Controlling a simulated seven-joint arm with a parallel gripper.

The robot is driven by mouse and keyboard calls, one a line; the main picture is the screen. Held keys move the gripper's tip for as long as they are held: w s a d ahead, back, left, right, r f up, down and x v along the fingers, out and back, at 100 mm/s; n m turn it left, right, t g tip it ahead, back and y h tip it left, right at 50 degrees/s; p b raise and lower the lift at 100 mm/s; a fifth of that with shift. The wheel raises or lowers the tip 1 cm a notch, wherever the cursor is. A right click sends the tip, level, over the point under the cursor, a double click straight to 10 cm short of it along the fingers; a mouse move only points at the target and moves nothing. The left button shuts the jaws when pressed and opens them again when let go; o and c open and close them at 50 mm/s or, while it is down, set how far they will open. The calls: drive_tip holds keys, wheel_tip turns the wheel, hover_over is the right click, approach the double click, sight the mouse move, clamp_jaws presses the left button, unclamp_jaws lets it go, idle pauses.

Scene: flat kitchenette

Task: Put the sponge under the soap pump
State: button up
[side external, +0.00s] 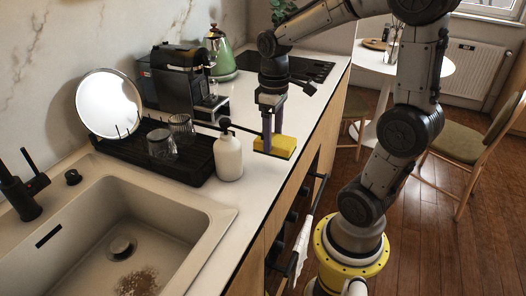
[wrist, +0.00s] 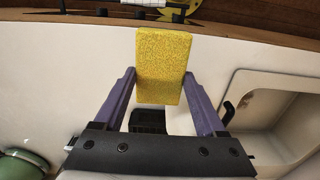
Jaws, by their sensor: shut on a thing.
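The yellow sponge (side external: 275,147) is between the purple fingers of my gripper (side external: 273,140), near the counter's front edge, to the right of the soap pump. I cannot tell whether it touches the counter or is just above it. In the wrist view the sponge (wrist: 163,65) sits between the two fingertips (wrist: 159,78) and sticks out past them. The soap pump (side external: 228,157) is a white bottle with a dark pump head, upright on the counter beside the drying rack. A gap separates it from the sponge. I cannot make it out in the wrist view.
A black drying rack (side external: 190,165) with glasses and a round plate stands left of the pump. The sink (side external: 95,235) is in front of it. A coffee machine (side external: 175,78) and green kettle (side external: 221,62) stand farther back. Bare counter (side external: 258,190) lies near the front edge.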

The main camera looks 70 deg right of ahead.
drive_tip(key=w+f, duration=0.1)
drive_tip(key=w+d+f, duration=0.1)
drive_tip(key=f, duration=0.1)
drive_tip(key=shift+w+f, duration=0.15)
drive_tip(key=shift+w, duration=0.1)
drive_tip(key=shift+w+d+f, duration=0.1)
drive_tip(key=shift+w+f, duration=0.05)
drive_tip(key=shift+f, duration=0.8)
drive_tip(key=shift+w+d+f, duration=0.1)
drive_tip(key=shift+w+f, duration=0.05)
drive_tip(key=shift+f, duration=0.75)
drive_tip(key=shift+f, duration=0.2)
drive_tip(key=o, duration=1.2)
drive_tip(key=shift+o, duration=0.2)
drive_tip(key=shift+r, duration=0.1)
wheel_tip(320, 180, up, 12)
drive_tip(key=shift+r, duration=0.15)
